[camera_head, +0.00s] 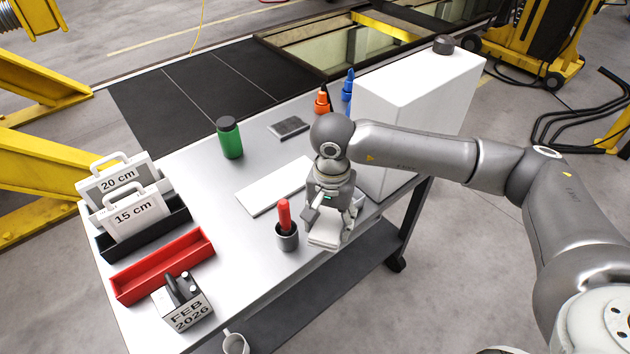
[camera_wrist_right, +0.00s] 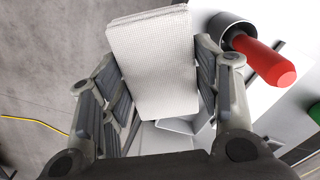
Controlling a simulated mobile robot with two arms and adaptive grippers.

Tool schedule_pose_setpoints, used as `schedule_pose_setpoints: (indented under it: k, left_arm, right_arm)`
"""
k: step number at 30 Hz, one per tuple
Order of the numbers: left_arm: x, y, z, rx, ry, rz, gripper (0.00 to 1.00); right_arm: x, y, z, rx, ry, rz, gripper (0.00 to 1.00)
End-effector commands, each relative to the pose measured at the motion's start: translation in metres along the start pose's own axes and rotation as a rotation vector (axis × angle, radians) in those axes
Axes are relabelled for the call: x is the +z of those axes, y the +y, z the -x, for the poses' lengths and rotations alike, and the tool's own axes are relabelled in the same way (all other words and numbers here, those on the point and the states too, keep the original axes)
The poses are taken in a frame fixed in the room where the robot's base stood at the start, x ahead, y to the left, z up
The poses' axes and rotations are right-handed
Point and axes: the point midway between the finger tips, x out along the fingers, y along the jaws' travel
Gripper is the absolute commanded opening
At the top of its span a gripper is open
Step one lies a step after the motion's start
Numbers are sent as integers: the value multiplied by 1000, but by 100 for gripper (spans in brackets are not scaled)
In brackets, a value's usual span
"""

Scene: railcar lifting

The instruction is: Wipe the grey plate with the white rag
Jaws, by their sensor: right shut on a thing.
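The white rag (camera_head: 325,238) is a folded, textured block held in my right gripper (camera_head: 334,218). In the right wrist view the rag (camera_wrist_right: 155,62) sits between the two fingers, which close on its sides. My right gripper is over the near right edge of the table, just right of a dark cup with a red-handled tool. A small dark grey plate (camera_head: 288,127) lies flat on the table farther back, apart from the gripper. My left gripper is not in view.
The dark cup with the red handle (camera_head: 284,215) stands close by. A white flat panel (camera_head: 272,187) lies behind it. A large white box (camera_head: 400,110), a green jar (camera_head: 229,138), orange and blue bottles, and a red tray (camera_head: 165,262) also occupy the table (camera_head: 225,270).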

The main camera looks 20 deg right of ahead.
Motion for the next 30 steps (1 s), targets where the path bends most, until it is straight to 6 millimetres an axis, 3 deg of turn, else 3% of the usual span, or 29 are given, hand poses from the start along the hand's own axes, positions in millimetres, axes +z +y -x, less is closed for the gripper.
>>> schedule_pose_setpoints:
  k: [1,6,16,30]
  left_arm:
    - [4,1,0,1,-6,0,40]
    - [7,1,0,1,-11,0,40]
    - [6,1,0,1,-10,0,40]
    - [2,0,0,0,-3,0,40]
  right_arm:
    - [15,15,-14,5,-5,84,38]
    - [53,48,-47,3,-4,340,38]
    - [102,90,-90,1,-4,664,38]
    - [102,81,-88,-9,1,662,38]
